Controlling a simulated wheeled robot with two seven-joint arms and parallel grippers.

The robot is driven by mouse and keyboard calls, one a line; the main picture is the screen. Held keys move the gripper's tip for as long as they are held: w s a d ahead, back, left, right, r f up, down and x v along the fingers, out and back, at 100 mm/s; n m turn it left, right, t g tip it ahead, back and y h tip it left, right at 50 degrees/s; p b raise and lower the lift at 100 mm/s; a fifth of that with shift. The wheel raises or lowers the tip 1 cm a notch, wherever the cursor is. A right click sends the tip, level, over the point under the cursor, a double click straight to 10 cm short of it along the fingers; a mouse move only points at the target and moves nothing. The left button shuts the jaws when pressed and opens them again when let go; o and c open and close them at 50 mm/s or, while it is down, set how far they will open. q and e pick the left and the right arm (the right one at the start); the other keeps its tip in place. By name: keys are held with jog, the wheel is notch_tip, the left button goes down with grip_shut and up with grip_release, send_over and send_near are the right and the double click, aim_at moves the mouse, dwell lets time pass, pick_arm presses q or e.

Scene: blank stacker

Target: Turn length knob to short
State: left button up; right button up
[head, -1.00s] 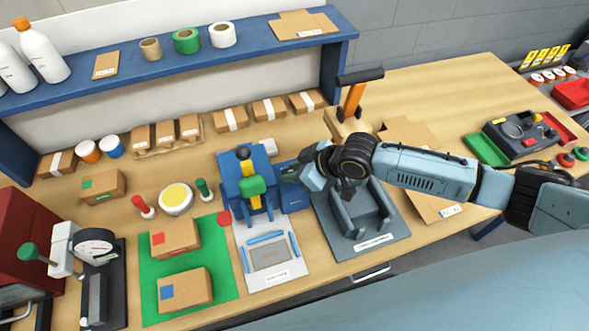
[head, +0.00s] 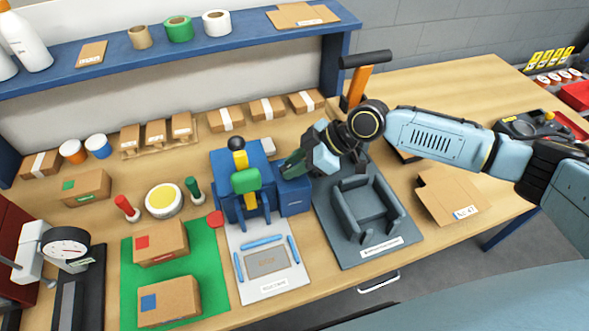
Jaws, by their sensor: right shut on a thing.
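The blue machine (head: 226,160) stands at the middle of the bench, with a green block (head: 246,181) on its front and a black-topped yellow post (head: 238,152) above. A lower blue box (head: 294,199) adjoins its right side. My right gripper (head: 290,166) reaches in from the right, with its fingertips at the top of this blue box. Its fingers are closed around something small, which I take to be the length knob. The fingers hide the knob, so its setting cannot be read. My left gripper is not in view.
A dark cradle tray (head: 380,247) lies right of the machine, below my right arm. A light plate with blue guides (head: 270,285) lies in front. Cartons (head: 160,241) sit on a green mat (head: 218,265) at left. An orange-handled tool (head: 358,84) stands behind my arm.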

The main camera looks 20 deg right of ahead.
jog(key=o, duration=1)
jog(key=shift+c, duration=0.2)
notch_tip(320, 180, up, 10)
